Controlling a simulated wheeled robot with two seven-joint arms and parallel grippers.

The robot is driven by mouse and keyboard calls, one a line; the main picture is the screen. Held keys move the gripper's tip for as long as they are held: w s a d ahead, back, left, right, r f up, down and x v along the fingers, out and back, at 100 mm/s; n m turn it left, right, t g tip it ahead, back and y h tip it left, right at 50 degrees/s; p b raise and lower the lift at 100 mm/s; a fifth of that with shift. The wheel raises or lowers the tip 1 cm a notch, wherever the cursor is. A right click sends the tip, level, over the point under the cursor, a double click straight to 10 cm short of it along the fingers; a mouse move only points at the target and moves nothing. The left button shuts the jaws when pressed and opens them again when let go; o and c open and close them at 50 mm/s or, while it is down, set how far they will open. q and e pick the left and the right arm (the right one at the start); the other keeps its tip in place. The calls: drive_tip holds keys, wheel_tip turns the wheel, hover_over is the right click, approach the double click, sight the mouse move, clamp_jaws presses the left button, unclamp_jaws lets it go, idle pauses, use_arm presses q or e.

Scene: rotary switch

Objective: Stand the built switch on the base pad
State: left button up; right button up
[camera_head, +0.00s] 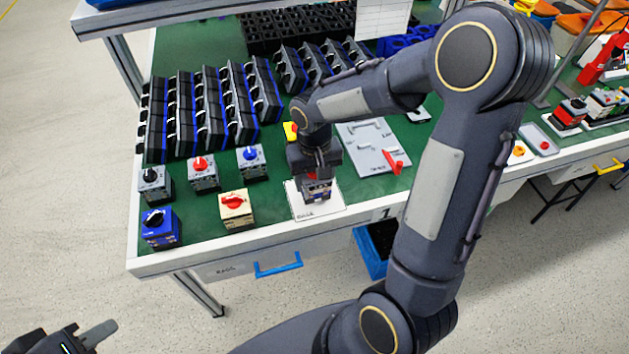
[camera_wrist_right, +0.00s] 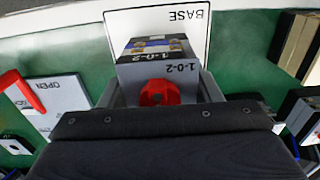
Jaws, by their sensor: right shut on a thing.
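The built switch (camera_head: 318,190) is a grey block with a red knob, seen closer in the right wrist view (camera_wrist_right: 158,72), where its face reads 1-0-2. My right gripper (camera_head: 316,178) points down and is shut on its sides, and in the right wrist view its fingers (camera_wrist_right: 160,93) flank the block. The white base pad (camera_head: 308,213) lies beneath on the green mat; its BASE lettering shows in the right wrist view (camera_wrist_right: 190,22). The switch is over the pad and looks upright; I cannot tell whether it touches. My left gripper (camera_head: 88,339) is partly cut off at the bottom left, empty.
Several finished switches, including a cream one (camera_head: 236,210) and a blue one (camera_head: 161,228), stand left of the pad. Rows of black parts (camera_head: 210,110) fill the back of the table (camera_head: 262,185).

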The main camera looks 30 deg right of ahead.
drive_tip(key=shift+f, duration=0.75)
drive_tip(key=shift+f, duration=0.2)
drive_tip(key=o, duration=1)
drive_tip(key=shift+o, duration=0.2)
